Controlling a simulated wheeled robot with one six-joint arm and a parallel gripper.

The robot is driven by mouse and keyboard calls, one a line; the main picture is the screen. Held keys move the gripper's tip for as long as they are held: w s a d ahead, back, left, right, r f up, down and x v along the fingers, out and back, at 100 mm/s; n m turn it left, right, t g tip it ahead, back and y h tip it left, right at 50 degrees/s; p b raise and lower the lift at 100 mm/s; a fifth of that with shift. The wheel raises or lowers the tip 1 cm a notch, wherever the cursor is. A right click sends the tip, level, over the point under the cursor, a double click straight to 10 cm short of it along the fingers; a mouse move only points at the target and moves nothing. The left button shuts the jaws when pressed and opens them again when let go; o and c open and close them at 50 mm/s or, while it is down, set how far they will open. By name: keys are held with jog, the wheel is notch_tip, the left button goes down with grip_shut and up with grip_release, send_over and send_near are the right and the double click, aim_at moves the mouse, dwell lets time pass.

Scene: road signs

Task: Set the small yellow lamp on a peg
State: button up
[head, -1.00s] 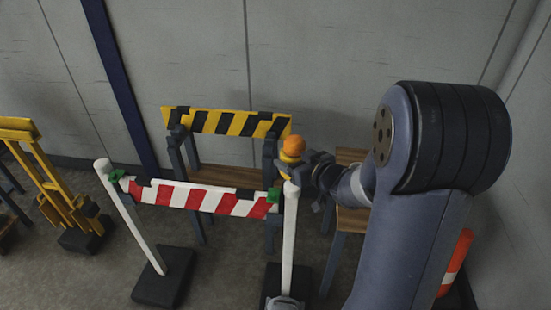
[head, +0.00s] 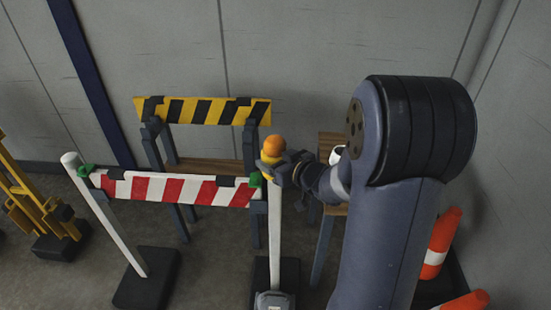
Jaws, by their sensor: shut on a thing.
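The small lamp, with an orange dome and a yellow base (head: 271,157), is held upright in my gripper (head: 277,169). My gripper is shut on its base. The lamp shows right at the top of the right white post (head: 275,235), and the gripper hides that post's top end. I cannot tell whether lamp and post touch. The left white post (head: 105,215) stands clear with its rounded top visible. I cannot make out a separate peg.
A red-and-white board (head: 175,188) spans between the posts by green clips. Behind it stands a yellow-and-black barrier (head: 205,111). A wooden-topped stool (head: 330,143) is partly behind my arm. Orange cones (head: 440,245) stand at the right, near the wall.

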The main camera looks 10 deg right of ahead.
jog(key=shift+f, duration=0.5)
dwell(0.3)
jog(key=o, duration=1.2)
jog(key=shift+o, duration=0.2)
jog(key=p+v, duration=0.1)
jog(key=v, duration=1)
jog(key=shift+p, duration=0.3)
jog(key=shift+w+a, duration=0.15)
